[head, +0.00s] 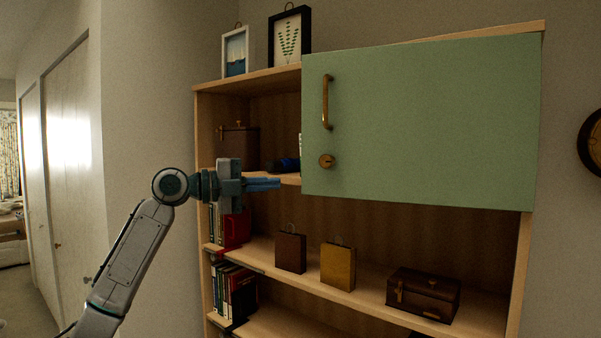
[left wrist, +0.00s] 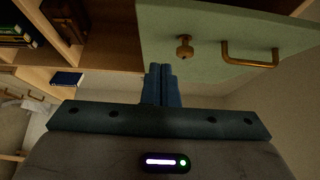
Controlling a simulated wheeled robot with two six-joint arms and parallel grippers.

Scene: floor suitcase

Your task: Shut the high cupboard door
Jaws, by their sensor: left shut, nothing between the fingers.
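The pale green cupboard door (head: 430,125) stands partly open, its left edge swung out from the shelf unit and its right edge at the right side panel. A brass bar handle (head: 326,102) and a round brass knob or lock (head: 327,161) are near its left edge. My left gripper (head: 278,184) is shut and empty, just left of the door's lower left corner, pointing right. In the left wrist view, the blue fingers (left wrist: 162,72) overlap the door (left wrist: 215,60) below the knob (left wrist: 185,50) and handle (left wrist: 250,58). I cannot tell whether they touch it. My right gripper is out of view.
The wooden shelf unit (head: 525,255) holds books (head: 238,290), small boxes (head: 291,251) and a brown chest (head: 424,294) on lower shelves. A dark box (head: 239,148) sits in the open left part. Two framed pictures (head: 289,36) stand on top.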

